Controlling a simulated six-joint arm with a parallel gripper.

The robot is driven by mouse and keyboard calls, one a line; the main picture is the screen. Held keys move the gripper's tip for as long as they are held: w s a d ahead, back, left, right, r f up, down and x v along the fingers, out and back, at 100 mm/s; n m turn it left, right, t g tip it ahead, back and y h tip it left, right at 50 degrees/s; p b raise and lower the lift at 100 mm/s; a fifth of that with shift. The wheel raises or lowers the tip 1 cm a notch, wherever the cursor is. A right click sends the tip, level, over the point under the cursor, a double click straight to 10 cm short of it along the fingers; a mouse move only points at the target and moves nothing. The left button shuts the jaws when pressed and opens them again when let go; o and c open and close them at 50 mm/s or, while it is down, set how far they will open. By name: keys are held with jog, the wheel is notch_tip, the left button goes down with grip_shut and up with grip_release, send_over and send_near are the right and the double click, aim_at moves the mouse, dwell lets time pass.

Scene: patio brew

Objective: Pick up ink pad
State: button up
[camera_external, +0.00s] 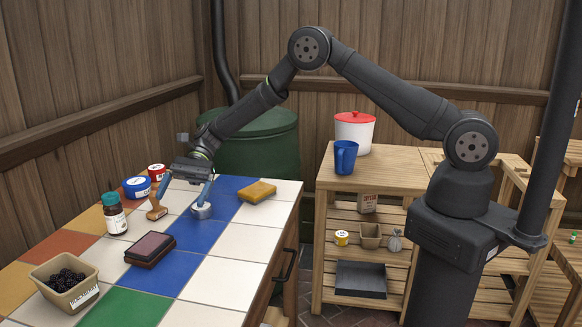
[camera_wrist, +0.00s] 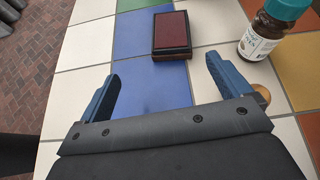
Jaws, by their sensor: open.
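The ink pad (camera_external: 150,247) is a flat dark case with a dull red top. It lies on the tiled counter, mostly on a blue tile, and shows at the top centre of the wrist view (camera_wrist: 170,33). My gripper (camera_external: 184,190) is open, with blue fingers apart and nothing between them. It is above the counter, behind the ink pad in the outside view. In the wrist view the fingers (camera_wrist: 160,88) point toward the pad, which lies beyond the fingertips, untouched.
A teal-capped bottle (camera_external: 114,214) stands beside the pad. A wooden-handled item (camera_external: 157,209) and a small metal item (camera_external: 202,211) are close under my fingers. A yellow sponge (camera_external: 257,192) and a berry basket (camera_external: 66,285) are also on the counter. White tiles right of the pad are clear.

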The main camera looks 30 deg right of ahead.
aim_at(151, 242)
jog(key=shift+w+d+f+m+y, duration=0.15)
jog(key=shift+w+d+m+y, duration=0.4)
jog(key=shift+w+m, duration=0.3)
jog(key=shift+y, duration=0.25)
jog(key=x, duration=1.7)
jog(key=shift+a+f, duration=0.2)
jog(key=c, duration=1.1)
jog(key=shift+c, duration=0.2)
jog(key=shift+r, duration=0.1)
